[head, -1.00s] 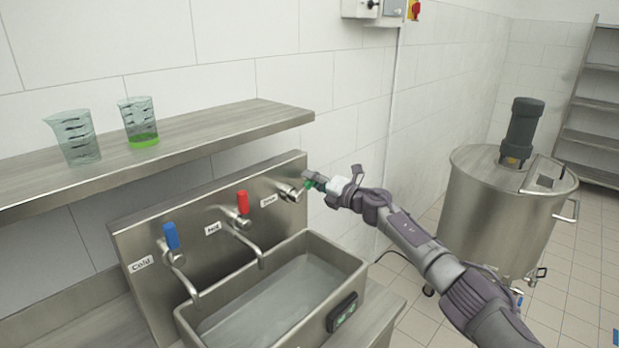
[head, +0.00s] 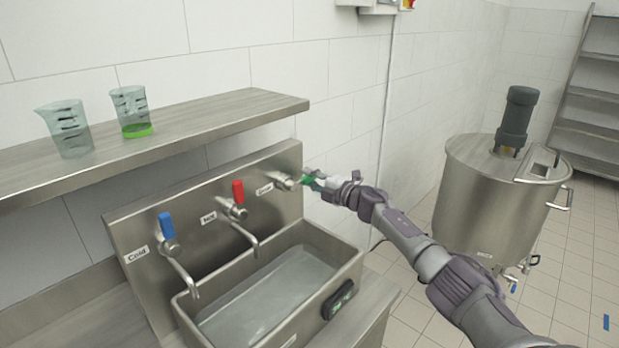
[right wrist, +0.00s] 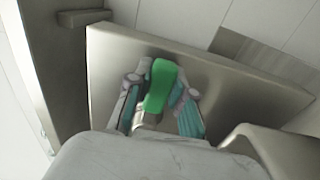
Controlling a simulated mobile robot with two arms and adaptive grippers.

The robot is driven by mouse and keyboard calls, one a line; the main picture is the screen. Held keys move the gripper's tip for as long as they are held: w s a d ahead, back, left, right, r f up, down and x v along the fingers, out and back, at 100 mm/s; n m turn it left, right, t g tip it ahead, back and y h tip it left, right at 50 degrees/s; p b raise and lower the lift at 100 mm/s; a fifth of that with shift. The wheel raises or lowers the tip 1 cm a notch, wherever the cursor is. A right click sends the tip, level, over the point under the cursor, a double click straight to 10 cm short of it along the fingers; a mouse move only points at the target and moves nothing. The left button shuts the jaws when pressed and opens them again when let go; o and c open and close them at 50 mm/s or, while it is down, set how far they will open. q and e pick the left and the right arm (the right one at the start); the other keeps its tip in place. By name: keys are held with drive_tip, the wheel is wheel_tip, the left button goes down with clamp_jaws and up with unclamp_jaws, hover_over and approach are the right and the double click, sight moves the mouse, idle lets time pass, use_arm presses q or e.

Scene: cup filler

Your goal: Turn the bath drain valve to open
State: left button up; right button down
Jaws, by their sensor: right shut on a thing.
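The bath drain valve has a green lever (head: 309,181) on a metal body (head: 285,182) at the right end of the steel back panel (head: 128,219), beside a small label. My right gripper (head: 313,182) is at this lever and partly hides it in the head view. In the right wrist view the green lever (right wrist: 160,84) stands between the two fingers of my right gripper (right wrist: 160,100), which is shut on it. The basin (head: 357,264) below holds water. My left gripper is not in view.
A blue-handled cold tap (head: 166,226) and a red-handled hot tap (head: 238,192) stand left of the valve. A shelf (head: 215,118) above carries two beakers, one with green liquid. A steel tank (head: 490,190) stands right.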

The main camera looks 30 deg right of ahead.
drive_tip(key=shift+f, duration=0.1)
drive_tip(key=c, duration=1)
unclamp_jaws()
drive_tip(key=shift+s+d, duration=0.1)
drive_tip(key=v, duration=1.1)
drive_tip(key=shift+s, duration=0.4)
drive_tip(key=shift+d, duration=0.1)
